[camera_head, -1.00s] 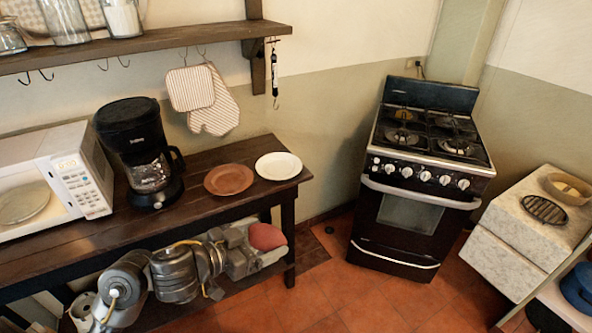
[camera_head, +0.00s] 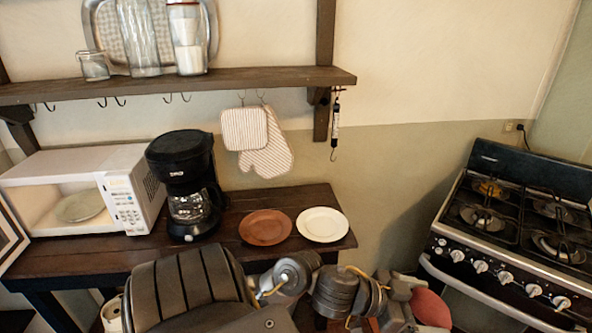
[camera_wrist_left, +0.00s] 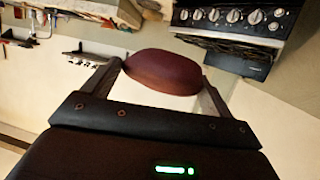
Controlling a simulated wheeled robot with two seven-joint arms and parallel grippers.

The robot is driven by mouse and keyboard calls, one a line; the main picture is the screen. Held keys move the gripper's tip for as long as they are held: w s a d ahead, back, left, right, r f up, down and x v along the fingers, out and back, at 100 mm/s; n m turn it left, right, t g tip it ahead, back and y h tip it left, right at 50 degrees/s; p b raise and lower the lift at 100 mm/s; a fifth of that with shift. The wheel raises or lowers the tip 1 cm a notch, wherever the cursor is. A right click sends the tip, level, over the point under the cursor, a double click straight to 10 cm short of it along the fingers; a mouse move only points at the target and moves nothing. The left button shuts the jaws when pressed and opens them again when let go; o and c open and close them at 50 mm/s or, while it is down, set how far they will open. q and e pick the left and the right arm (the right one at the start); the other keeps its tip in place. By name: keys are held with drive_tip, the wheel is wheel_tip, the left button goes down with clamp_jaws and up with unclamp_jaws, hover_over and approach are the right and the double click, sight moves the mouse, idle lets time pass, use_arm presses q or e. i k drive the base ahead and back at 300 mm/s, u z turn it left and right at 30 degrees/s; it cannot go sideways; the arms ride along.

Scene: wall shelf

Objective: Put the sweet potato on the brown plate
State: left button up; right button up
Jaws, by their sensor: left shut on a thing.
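The sweet potato (camera_head: 431,307) is a reddish-brown oval at the lower right of the head view. My left gripper (camera_head: 412,306) is shut on it, in front of and below the table's right end. In the left wrist view the sweet potato (camera_wrist_left: 163,72) sits between the two fingers of my left gripper (camera_wrist_left: 162,78). The brown plate (camera_head: 266,227) lies empty on the dark wooden table, up and to the left of the gripper. My right gripper is not in view.
A white plate (camera_head: 323,224) lies just right of the brown plate. A black coffee maker (camera_head: 183,170) and a white microwave (camera_head: 125,205) stand to the left on the table (camera_head: 95,258). A shelf (camera_head: 240,80) with hanging mitts is above. A stove (camera_head: 510,235) stands at right.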

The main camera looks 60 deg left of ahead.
sight(265, 232)
drive_tip(key=u, duration=0.15)
drive_tip(key=i, duration=0.65)
drive_tip(key=u, duration=1.05)
drive_tip(key=i, duration=0.45)
drive_tip(key=u, duration=0.5)
